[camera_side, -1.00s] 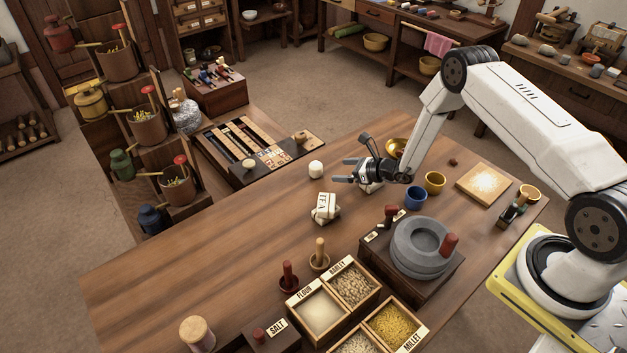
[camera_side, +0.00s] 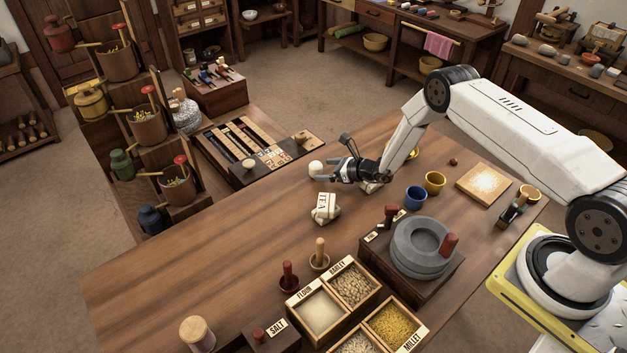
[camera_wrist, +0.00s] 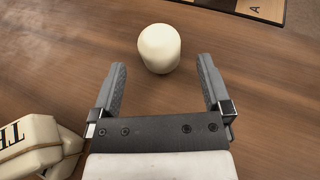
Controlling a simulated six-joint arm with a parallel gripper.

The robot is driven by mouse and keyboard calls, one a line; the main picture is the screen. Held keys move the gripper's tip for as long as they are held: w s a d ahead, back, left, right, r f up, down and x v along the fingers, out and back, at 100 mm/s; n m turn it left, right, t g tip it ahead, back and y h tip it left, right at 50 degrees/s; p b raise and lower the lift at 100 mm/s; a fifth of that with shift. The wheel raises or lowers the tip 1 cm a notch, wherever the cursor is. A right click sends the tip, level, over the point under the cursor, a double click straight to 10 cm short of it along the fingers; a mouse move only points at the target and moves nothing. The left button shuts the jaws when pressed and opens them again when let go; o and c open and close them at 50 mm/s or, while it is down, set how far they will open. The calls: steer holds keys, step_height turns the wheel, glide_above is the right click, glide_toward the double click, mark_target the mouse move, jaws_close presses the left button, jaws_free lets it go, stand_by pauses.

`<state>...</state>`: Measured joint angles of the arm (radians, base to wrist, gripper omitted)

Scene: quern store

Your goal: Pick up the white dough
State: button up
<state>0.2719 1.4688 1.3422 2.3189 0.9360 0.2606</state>
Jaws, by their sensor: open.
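The white dough (camera_side: 316,168) is a small rounded cream-white lump standing on the wooden table. In the wrist view the dough (camera_wrist: 159,48) sits just beyond the fingertips, roughly centred between them. My gripper (camera_side: 326,171) is open, low over the table, with its fingers pointing left at the dough. In the wrist view the gripper (camera_wrist: 161,66) has its two grey fingers spread wide with nothing gripped. In the side view the fingertips overlap the dough's right edge, so I cannot tell there whether they touch it.
A white tea bag bundle (camera_side: 325,208) lies near my gripper; it shows at lower left in the wrist view (camera_wrist: 38,146). A tiled board (camera_side: 262,160) lies beyond the dough.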

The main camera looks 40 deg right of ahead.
mark_target(315, 169)
steer(key=shift+x, duration=2.25)
jaws_close()
